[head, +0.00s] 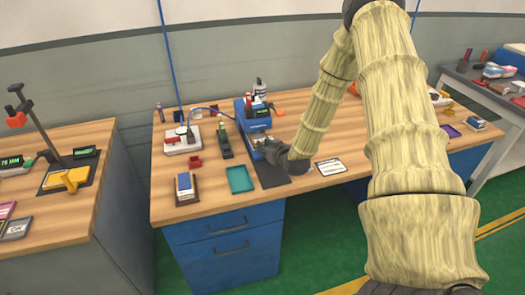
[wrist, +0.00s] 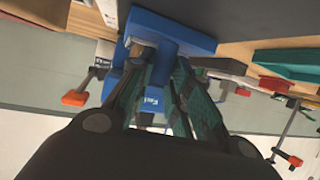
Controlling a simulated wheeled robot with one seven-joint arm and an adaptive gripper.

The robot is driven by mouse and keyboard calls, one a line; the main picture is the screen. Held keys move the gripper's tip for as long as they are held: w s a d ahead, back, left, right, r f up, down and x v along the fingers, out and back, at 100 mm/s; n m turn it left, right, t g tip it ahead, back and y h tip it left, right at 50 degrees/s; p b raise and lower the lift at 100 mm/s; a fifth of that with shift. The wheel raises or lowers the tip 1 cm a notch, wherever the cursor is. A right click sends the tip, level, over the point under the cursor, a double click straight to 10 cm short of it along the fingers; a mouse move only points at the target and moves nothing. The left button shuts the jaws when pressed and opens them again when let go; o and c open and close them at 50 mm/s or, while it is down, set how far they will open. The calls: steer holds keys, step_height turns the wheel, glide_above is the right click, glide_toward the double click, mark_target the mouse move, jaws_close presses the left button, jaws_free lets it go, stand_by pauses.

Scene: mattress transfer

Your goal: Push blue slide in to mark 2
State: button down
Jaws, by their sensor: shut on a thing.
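A blue machine (head: 256,117) with a small dark display stands on the wooden bench. My gripper (head: 270,150) is low at its front, over a dark mat. In the wrist view, a blue part (wrist: 166,48) sits between the fingertips of my gripper (wrist: 167,65), and the fingers are shut on it. I take this part to be the blue slide. Its far end joins a wider blue block (wrist: 190,30). In the head view my gripper and wrist hide most of the slide. No mark 2 or scale can be read in either view.
A teal tray (head: 240,179) lies left of the dark mat (head: 270,177).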

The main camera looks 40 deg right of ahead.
steer(key=c, duration=1.3)
jaws_free()
steer(key=shift+d, duration=0.1)
steer(key=v, duration=1.2)
